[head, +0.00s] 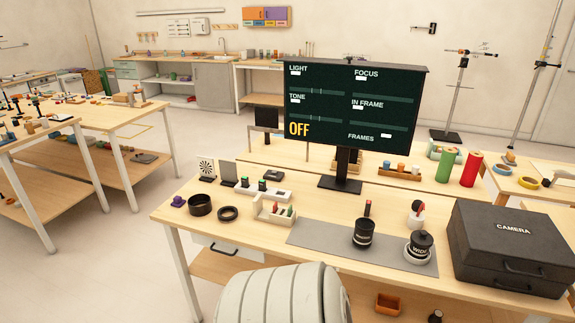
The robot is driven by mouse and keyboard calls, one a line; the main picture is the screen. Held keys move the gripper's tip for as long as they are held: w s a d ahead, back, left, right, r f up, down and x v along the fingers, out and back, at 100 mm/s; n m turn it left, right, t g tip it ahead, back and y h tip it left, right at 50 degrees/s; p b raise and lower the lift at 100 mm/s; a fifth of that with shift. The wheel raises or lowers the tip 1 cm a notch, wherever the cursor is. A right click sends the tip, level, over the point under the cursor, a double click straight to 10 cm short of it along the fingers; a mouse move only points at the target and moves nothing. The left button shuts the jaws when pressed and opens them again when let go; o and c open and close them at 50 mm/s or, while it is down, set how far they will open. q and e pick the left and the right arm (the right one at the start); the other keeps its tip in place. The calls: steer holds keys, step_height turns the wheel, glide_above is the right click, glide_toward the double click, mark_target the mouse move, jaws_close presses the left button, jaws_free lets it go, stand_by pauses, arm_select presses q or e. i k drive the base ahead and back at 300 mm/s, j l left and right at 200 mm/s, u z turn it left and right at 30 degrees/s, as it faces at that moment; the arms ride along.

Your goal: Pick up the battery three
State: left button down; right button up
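No label reading battery three is legible. A white rack (255,193) at the left of the near table holds small dark upright pieces, some with green tops; they may be batteries. Neither of my grippers is in view.
On the near table stand a black monitor (349,100), a grey mat (320,241), two black lenses (363,234) (419,246), a black camera case (513,245) and dark rings (200,205) (228,213). The table front left of the mat is partly clear.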

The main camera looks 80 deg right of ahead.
mark_target(244, 181)
steer(key=z, duration=2.45)
